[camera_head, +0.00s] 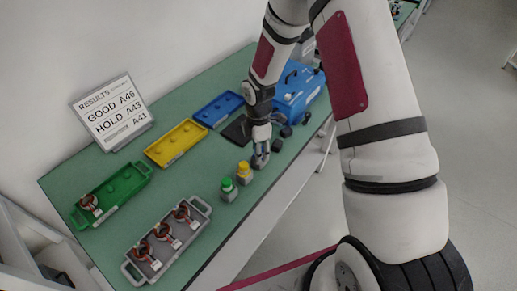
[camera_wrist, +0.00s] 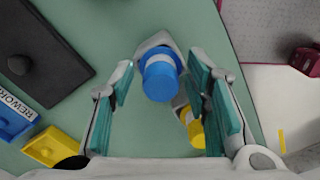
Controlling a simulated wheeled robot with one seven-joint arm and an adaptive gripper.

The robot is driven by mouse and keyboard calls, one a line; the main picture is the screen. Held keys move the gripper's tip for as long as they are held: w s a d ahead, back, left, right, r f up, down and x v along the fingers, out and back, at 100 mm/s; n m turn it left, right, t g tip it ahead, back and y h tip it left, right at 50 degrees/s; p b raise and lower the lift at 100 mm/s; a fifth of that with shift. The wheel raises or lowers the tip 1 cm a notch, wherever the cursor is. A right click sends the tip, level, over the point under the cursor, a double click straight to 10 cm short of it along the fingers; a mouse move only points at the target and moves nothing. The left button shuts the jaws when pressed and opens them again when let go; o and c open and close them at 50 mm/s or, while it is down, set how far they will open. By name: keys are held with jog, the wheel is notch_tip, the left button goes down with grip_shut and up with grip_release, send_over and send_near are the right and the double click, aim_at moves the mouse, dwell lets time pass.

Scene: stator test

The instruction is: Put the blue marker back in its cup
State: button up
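The blue marker (camera_wrist: 159,77) shows in the wrist view as a blue cap seen from above, between my gripper's two fingers. My gripper (camera_wrist: 160,66) is open, with one teal-padded finger on each side and a narrow gap to the marker. A pale grey cup (camera_wrist: 152,42) shows behind and beside the blue cap; I cannot tell how deep the marker sits in it. In the head view my gripper (camera_head: 261,160) is low at the table's right edge, largely hiding the blue marker and its cup.
A yellow-capped marker (camera_head: 244,168) and a green-capped one (camera_head: 228,184) stand close by in cups. A black pad (camera_head: 236,131), blue case (camera_head: 298,92), blue tray (camera_head: 217,109), yellow tray (camera_head: 175,143) and green tray (camera_head: 124,182) lie around. A grey tray (camera_head: 193,235) holds parts.

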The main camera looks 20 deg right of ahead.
jog(key=s+r+m+t+b, duration=0.1)
jog(key=s+r+m, duration=0.1)
jog(key=r, duration=0.9)
jog(key=s+r+m, duration=0.2)
jog(key=r, duration=1)
jog(key=s+r+m+t, duration=0.2)
jog(key=s+r+m, duration=0.5)
jog(key=s, duration=0.3)
jog(key=s+r+m+t, duration=0.2)
jog(key=s+r+m, duration=0.5)
jog(key=s, duration=0.3)
jog(key=shift+t, duration=0.3)
jog(key=shift+r, duration=0.15)
